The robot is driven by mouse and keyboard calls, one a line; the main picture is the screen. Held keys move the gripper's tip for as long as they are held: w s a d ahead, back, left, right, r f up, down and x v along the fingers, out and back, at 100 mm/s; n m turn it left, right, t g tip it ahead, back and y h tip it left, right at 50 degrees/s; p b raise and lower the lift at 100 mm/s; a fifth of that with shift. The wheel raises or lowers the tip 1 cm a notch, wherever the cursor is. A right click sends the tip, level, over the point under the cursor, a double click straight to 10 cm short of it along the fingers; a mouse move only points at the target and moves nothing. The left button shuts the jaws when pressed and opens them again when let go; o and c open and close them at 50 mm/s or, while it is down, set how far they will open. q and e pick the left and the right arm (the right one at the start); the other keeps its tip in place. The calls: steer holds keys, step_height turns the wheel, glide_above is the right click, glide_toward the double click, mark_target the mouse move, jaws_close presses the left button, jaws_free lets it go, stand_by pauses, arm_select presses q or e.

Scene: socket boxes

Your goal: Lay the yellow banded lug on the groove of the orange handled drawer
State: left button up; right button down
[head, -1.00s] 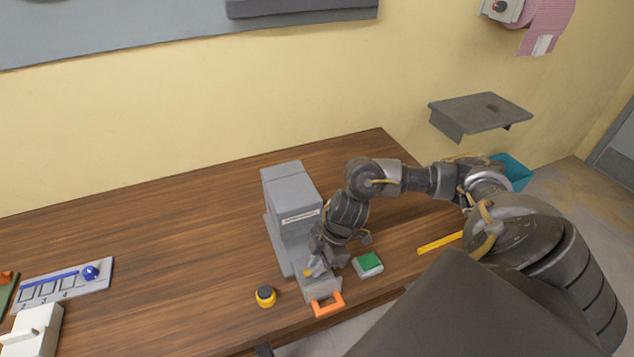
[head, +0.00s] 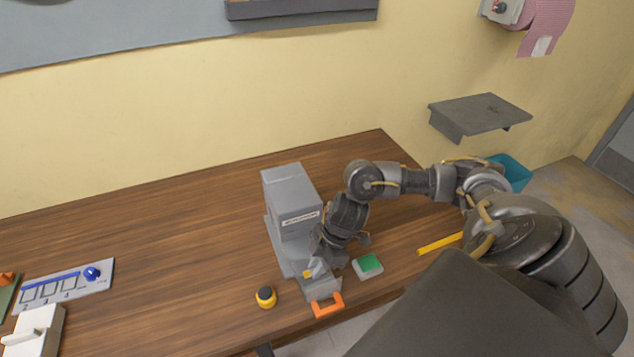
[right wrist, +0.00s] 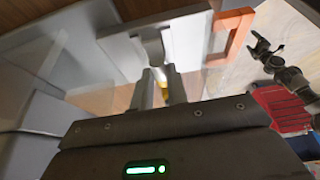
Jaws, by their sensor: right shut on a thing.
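The grey drawer (head: 322,289) with the orange handle (head: 328,306) stands pulled out at the front of the grey machine. It also shows in the right wrist view, with the orange handle (right wrist: 230,32) at upper right. My right gripper (head: 314,264) is over the drawer, shut on the yellow banded lug (head: 308,274). In the right wrist view the lug's yellow band (right wrist: 165,92) shows partly between the fingers (right wrist: 158,82); the rest is mostly hidden. I cannot tell whether the lug touches the drawer's groove. My left gripper is not in view.
The grey machine (head: 290,195) stands behind the drawer. A green-topped block (head: 368,265) is close on the right, a yellow and black button (head: 266,296) on the left. A yellow bar (head: 440,243) lies farther right. The table's left middle is clear.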

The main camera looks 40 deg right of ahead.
steer(key=shift+f, duration=0.45)
stand_by(0.5)
steer(key=c, duration=1.3)
jaws_free()
steer(key=shift+o, duration=0.3)
steer(key=o, duration=0.3)
step_height(320, 180, up, 7)
steer(key=p, duration=0.8)
steer(key=shift+r, duration=0.1)
